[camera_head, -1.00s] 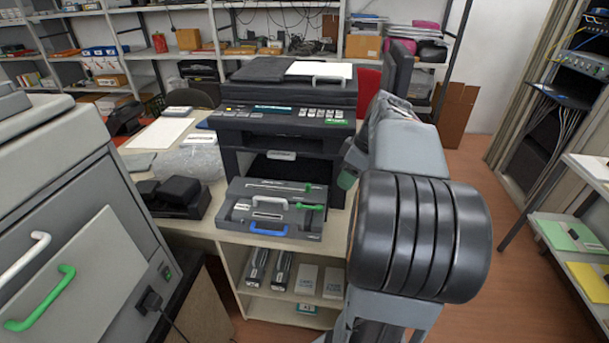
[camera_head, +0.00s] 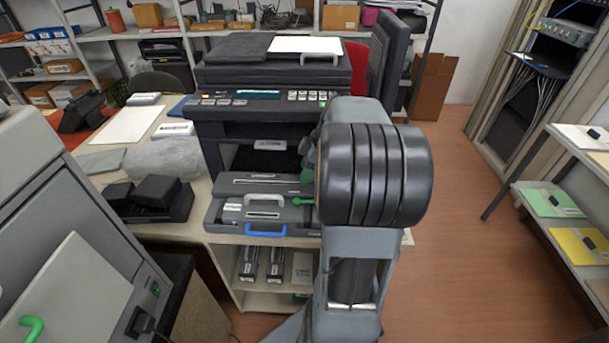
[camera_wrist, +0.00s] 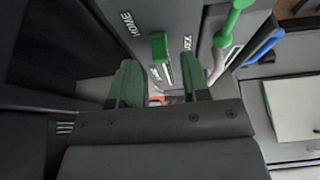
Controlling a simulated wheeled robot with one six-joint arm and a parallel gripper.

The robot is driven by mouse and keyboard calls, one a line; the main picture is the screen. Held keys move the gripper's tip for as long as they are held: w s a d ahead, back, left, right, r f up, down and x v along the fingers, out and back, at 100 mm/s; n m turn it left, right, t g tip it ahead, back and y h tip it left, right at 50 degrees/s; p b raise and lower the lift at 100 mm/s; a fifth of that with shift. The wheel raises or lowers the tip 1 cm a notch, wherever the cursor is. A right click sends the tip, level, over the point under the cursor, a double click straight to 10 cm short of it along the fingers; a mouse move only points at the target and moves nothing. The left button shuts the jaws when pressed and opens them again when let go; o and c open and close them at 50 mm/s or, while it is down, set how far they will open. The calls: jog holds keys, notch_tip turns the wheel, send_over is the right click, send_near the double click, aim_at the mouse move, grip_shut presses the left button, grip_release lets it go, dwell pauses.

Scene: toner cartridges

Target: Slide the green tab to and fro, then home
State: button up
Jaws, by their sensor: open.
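The green tab (camera_wrist: 159,46) stands upright from a slot in the grey cartridge (camera_wrist: 183,20) in the wrist view. The word HOME is printed to its left, and another label, hard to read, to its right. My gripper (camera_wrist: 159,66) is open, with one green-tipped finger on each side of the tab's line. The tab shows between and just beyond the fingertips; I cannot tell whether they touch it. In the head view my arm hides most of my gripper and the tab; the cartridge (camera_head: 240,183) lies in front of the printer.
A green lever (camera_head: 302,201), a white handle (camera_head: 264,199) and a blue handle (camera_head: 266,231) sit close by on the cartridge unit. The black printer (camera_head: 262,107) rises behind it. A grey cabinet (camera_head: 55,235) stands at the left; floor is clear at the right.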

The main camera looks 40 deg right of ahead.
jog(key=shift+x, duration=1.2)
jog(key=shift+c, duration=0.4)
grip_shut()
